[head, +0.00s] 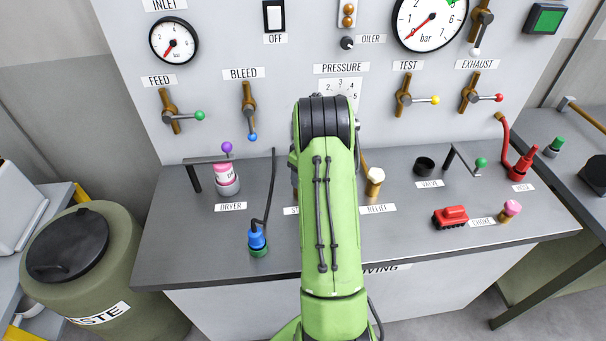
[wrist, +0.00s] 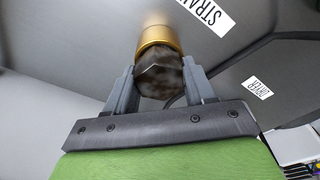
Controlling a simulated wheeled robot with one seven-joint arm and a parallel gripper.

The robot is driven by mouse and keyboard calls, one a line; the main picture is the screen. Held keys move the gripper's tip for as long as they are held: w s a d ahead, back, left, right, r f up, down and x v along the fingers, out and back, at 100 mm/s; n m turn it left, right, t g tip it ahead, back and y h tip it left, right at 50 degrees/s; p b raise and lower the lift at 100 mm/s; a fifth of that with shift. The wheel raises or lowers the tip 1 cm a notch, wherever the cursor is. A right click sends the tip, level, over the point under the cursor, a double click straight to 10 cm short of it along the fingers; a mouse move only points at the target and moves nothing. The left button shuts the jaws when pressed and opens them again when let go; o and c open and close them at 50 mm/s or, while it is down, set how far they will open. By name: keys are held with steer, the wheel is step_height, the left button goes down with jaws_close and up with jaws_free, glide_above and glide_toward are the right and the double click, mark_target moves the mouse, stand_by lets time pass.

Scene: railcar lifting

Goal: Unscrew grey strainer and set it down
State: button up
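The grey strainer (wrist: 159,78) shows in the wrist view as a dark, mottled grey cap with flat sides. It sits at the end of a brass collar (wrist: 158,36), beside a label starting "STRA". My gripper (wrist: 160,82) has one finger on each side of the cap. The cap fills the space between the fingers, and both appear to touch it. In the head view my green arm hides the strainer, the gripper and most of the label.
The grey bench (head: 180,255) carries a pink-and-white dryer (head: 226,178), a blue plug (head: 257,239), a white-topped relief fitting (head: 375,180) and a red block (head: 450,217). Valve levers line the panel behind. A waste drum (head: 120,250) stands left. Bare bench lies at front left.

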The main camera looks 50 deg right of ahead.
steer(key=shift+c, duration=1)
steer(key=n+y, duration=0.1)
steer(key=n, duration=0.6)
steer(key=shift+f+n, duration=0.1)
steer(key=shift+n, duration=0.2)
steer(key=n, duration=0.3)
steer(key=shift+g+b, duration=0.3)
steer(key=shift+b, duration=0.1)
steer(key=n, duration=0.4)
steer(key=shift+g, duration=0.3)
steer(key=o, duration=0.9)
steer(key=shift+c, duration=0.2)
